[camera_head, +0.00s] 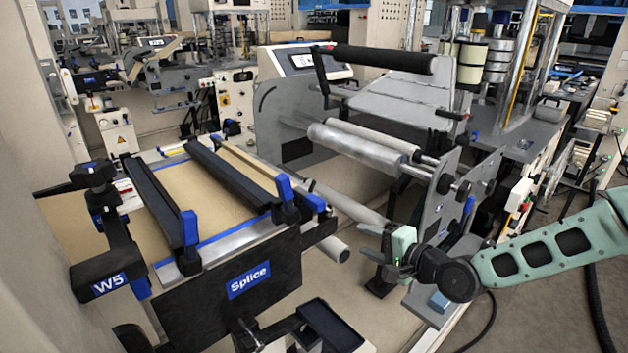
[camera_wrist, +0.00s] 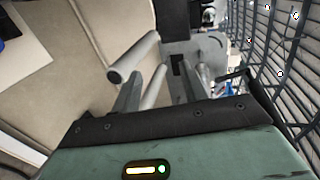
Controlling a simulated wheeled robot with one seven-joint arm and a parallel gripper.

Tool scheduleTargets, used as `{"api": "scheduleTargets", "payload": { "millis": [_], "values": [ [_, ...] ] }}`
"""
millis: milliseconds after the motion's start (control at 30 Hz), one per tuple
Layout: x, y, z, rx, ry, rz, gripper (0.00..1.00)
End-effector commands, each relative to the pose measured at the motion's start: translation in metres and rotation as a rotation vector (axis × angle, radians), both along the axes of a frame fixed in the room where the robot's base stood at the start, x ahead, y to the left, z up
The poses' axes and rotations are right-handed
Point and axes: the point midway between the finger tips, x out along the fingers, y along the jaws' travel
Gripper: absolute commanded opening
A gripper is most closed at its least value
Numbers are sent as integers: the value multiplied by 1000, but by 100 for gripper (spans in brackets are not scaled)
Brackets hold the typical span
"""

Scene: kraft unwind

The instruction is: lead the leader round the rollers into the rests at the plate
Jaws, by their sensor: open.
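My gripper (camera_head: 387,256) is at the near end of the rollers, right of the splice table; its fingers are hard to make out against the machine. It is open, and I see nothing held in it. In the wrist view its green housing fills the bottom, with grey rollers beyond. A large pale roller (camera_head: 358,147) lies between the side plates. A lower roller (camera_head: 345,203) runs towards my gripper. A roller end (camera_head: 336,249) sticks out beside the table; a roller end also shows in the wrist view (camera_wrist: 118,75). Brown kraft (camera_head: 222,204) lies on the splice plate. I cannot tell the leader apart.
Two black clamp bars with blue ends (camera_head: 165,200) cross the splice table. A black Splice panel (camera_head: 250,279) fronts it, with a W5 bracket (camera_head: 107,283) at left. A grey side plate (camera_head: 437,208) stands close to my arm. A dark grid shows in the wrist view (camera_wrist: 270,70).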

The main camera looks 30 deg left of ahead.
Motion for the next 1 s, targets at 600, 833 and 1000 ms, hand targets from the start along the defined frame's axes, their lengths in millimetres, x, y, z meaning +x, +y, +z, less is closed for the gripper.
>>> {"api": "scheduleTargets", "payload": {
  "millis": [600, 833, 1000],
  "values": [
    [-55, 23, 124, -1, -1, 2, 44],
    [-72, 30, 158, 0, 0, 2, 44],
    [-81, 33, 175, -1, 1, 2, 44]
  ]
}}
